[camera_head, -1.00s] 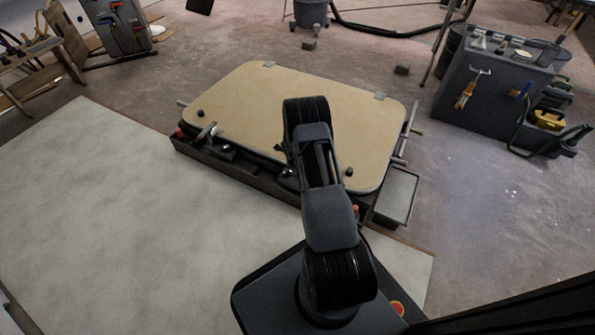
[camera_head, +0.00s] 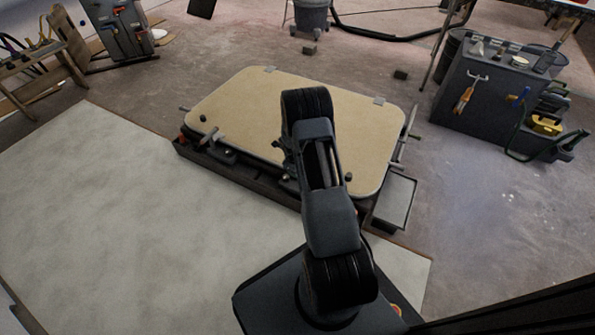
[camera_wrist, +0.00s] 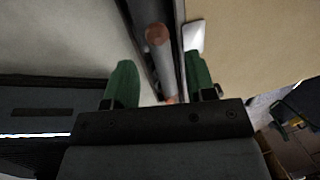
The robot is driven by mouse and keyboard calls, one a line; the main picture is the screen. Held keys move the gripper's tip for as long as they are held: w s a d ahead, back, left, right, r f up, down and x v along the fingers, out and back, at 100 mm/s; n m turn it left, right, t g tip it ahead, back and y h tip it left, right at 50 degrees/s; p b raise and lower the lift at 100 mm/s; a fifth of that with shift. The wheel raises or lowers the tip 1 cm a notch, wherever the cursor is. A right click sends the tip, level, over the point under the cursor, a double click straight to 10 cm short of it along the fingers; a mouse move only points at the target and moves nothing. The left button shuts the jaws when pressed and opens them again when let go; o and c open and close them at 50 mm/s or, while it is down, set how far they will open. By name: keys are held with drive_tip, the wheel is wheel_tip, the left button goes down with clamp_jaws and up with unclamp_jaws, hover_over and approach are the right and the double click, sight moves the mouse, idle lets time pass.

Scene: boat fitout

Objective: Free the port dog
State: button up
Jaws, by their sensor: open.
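In the head view a tan hatch panel (camera_head: 250,105) with rounded corners lies on a dark frame. A dog with a pale handle (camera_head: 208,137) sits at its left front edge, next to a black knob. My arm covers part of the front edge, and my gripper is hidden there. In the wrist view my gripper (camera_wrist: 161,82) is open, its green fingers apart. Between and beyond them lies a grey bar with a brownish round end (camera_wrist: 157,34), along the panel edge (camera_wrist: 240,40). I cannot tell which fitting this is, and nothing is visibly held.
A small grey tray (camera_head: 396,200) stands at the frame's right end. A pale mat (camera_head: 110,200) covers the floor at left. A dark tool cabinet (camera_head: 480,95) stands at right, a bucket (camera_head: 311,17) at the back.

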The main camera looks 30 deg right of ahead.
wheel_tip(320, 180, up, 7)
drive_tip(key=a+p, duration=0.1)
drive_tip(key=p, duration=0.1)
drive_tip(key=shift+s, duration=0.35)
drive_tip(key=shift+a+f, duration=0.1)
drive_tip(key=s+a+r+n+p, duration=0.1)
drive_tip(key=a+r+n+p, duration=0.4)
drive_tip(key=r, duration=0.8)
drive_tip(key=s+a+r+n+t+p, duration=0.15)
drive_tip(key=r+n+p, duration=0.25)
drive_tip(key=r+p, duration=0.55)
drive_tip(key=s+a+r+n+p, duration=0.2)
drive_tip(key=a+r+n+p, duration=0.15)
drive_tip(key=r, duration=1.25)
drive_tip(key=s+a+r+n+p, duration=0.3)
drive_tip(key=s+r+n+p, duration=0.2)
drive_tip(key=r, duration=0.4)
drive_tip(key=s+a+r+n+y+p, duration=0.1)
drive_tip(key=s+a+r+n+p, duration=0.3)
drive_tip(key=r+n+p, duration=0.3)
drive_tip(key=s+a+r+n+t+y+p, duration=0.1)
drive_tip(key=s+a+r+n+p, duration=0.2)
drive_tip(key=s+r+n+p, duration=0.3)
drive_tip(key=v, duration=0.5)
drive_tip(key=shift+w+a+r, duration=0.15)
drive_tip(key=shift+w+r, duration=0.2)
